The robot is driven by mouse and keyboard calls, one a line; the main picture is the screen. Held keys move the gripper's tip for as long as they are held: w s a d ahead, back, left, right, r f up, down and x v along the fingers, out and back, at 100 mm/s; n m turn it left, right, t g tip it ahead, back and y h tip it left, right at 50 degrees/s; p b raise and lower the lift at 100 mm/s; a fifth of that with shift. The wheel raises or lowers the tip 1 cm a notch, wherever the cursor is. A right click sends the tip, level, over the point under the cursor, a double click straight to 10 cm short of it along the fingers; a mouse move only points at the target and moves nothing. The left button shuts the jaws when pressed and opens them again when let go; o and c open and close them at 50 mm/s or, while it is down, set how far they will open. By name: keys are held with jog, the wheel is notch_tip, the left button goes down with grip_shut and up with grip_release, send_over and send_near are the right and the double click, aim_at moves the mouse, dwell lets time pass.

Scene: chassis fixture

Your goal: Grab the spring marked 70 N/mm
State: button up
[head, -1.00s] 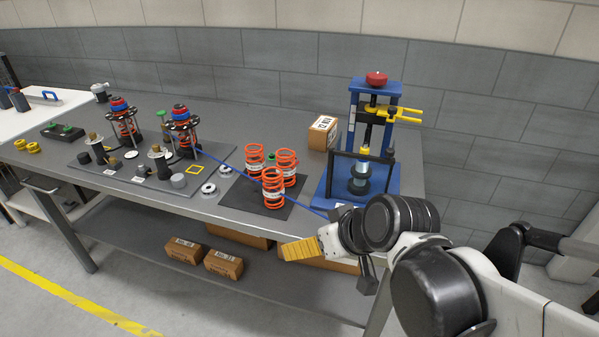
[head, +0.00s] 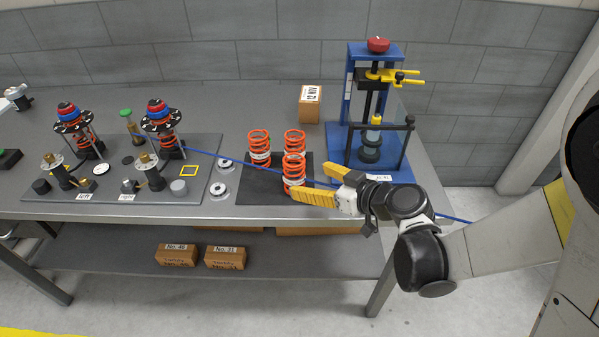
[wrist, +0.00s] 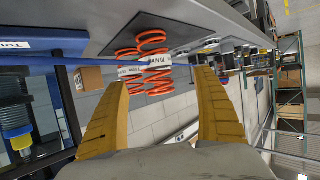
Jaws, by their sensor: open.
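Three orange coil springs with white label bands stand on a black mat (head: 262,190): a back left spring (head: 259,137), a back right spring (head: 295,136) and a front spring (head: 293,160). Their markings are too small to read in the head view. My gripper (head: 310,181) has yellow fingers, open and empty, close to the right of the front spring. In the wrist view the nearer spring (wrist: 152,42) shows beyond the open fingers, with another spring (wrist: 126,53) beside it.
A blue press (head: 349,100) stands right of the springs, with a small box (head: 310,103) behind. A thin blue line crosses the bench by the springs. Two spring assemblies stand on a grey plate (head: 105,200) at left. White rings (head: 219,189) lie beside the mat.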

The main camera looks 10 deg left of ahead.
aim_at(302, 175)
jog(key=x, duration=0.2)
jog(key=shift+w+a+f+b, duration=0.15)
jog(key=shift+a+b, duration=0.1)
jog(key=shift+b, duration=0.05)
jog(key=b+x, duration=0.1)
jog(key=x, duration=0.1)
jog(key=b+x, duration=0.1)
jog(key=x, duration=0.1)
jog(key=shift+w+d, duration=0.1)
jog(key=shift+w, duration=0.3)
jog(key=shift+w+a, duration=0.25)
jog(key=shift+a, duration=0.15)
jog(key=shift+d, duration=0.1)
jog(key=c, duration=1.6)
